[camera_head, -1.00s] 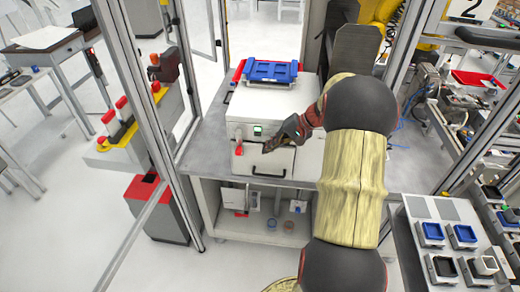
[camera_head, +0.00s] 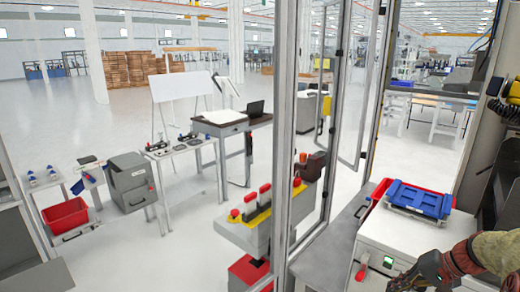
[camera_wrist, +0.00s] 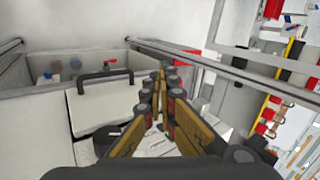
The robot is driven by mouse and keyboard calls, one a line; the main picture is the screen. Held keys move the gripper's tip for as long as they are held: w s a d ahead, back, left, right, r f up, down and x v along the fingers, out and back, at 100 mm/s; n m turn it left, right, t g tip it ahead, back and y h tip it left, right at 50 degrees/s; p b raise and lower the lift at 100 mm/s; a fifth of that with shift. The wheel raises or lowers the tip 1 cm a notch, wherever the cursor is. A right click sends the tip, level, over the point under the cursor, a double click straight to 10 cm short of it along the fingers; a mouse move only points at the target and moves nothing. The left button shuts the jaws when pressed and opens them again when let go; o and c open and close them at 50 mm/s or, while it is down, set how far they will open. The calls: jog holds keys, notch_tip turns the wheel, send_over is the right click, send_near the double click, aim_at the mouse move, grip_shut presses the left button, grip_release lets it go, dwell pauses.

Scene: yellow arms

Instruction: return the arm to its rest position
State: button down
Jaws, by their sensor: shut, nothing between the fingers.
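My arm (camera_head: 485,258) shows only at the lower right edge of the head view. It has a pale yellow-brown sleeve and a dark red wrist part. My gripper (camera_head: 428,274) is dark and partly cut off by the frame's bottom, in front of the white box (camera_head: 385,240). In the wrist view the two brown-sided fingers of my gripper (camera_wrist: 168,72) converge at the tips, shut with nothing held. A pale panel with a black handle (camera_wrist: 103,76) is beside the fingers there. I cannot tell whether the fingers touch anything.
A metal frame post (camera_head: 285,130) stands left of the box. A yellow and red button station (camera_head: 262,212) is beyond the post. Open floor (camera_head: 190,225) lies further left.

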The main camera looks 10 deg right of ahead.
jog(key=s+a+r+n+g+h+b, duration=0.15)
jog(key=a+r, duration=0.25)
jog(key=a, duration=0.7)
jog(key=s+a+r+n+t+h+b, duration=0.1)
jog(key=s+a+n, duration=0.5)
jog(key=s+a, duration=1)
jog(key=shift+s+a+r+n+t+h+b, duration=0.15)
jog(key=shift+a+r+n+t+h+b, duration=0.2)
jog(key=shift+a+t+h+b, duration=0.65)
jog(key=shift+d+g+h, duration=0.25)
jog(key=shift+d+g, duration=0.1)
jog(key=shift+d, duration=0.15)
